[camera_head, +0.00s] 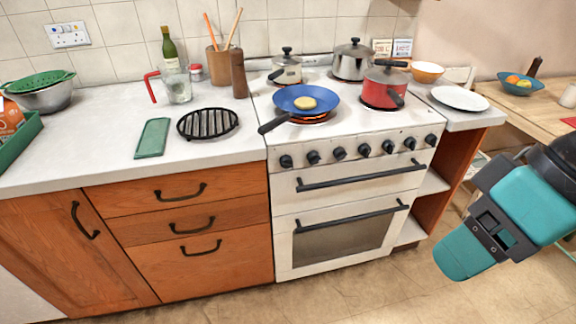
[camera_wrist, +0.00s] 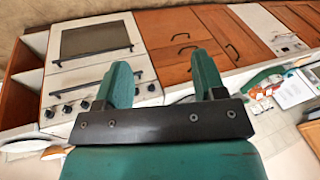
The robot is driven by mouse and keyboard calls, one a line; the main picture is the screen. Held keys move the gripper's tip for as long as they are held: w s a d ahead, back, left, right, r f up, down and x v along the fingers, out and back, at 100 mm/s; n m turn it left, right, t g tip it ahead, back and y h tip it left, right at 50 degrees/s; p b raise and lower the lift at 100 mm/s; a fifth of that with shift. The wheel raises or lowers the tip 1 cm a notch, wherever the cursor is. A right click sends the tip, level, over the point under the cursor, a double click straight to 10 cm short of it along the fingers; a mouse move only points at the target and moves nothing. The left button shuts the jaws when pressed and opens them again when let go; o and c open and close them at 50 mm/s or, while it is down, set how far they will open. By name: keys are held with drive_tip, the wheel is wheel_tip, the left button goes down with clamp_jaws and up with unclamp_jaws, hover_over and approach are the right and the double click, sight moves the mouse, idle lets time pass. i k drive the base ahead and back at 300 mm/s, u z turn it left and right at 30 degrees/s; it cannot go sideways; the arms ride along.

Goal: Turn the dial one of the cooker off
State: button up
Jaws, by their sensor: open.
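The white cooker (camera_head: 352,219) stands mid-picture in the head view, with a row of several black dials (camera_head: 339,153) along its front above the oven. Which one is dial one I cannot tell; no label is readable. A hob plate under the blue frying pan (camera_head: 300,100) glows red. My gripper (camera_head: 463,256) is teal and hangs at the right, apart from the cooker. In the wrist view, upside down, my gripper (camera_wrist: 163,78) has its two fingers apart with nothing between them. The cooker (camera_wrist: 92,70) and part of its dial row (camera_wrist: 67,109) show behind, at the left.
A red pot (camera_head: 383,91) and two steel pots stand on the hob. The frying pan's handle (camera_head: 273,124) juts over the hob's front left. Bar handles (camera_head: 362,176) project below the dials. The floor (camera_head: 350,288) before the cooker is clear.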

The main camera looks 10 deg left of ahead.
sight(286, 161)
drive_tip(key=k, duration=0.5)
drive_tip(key=u, duration=1.5)
drive_tip(key=i, duration=1.1)
drive_tip(key=z, duration=2.4)
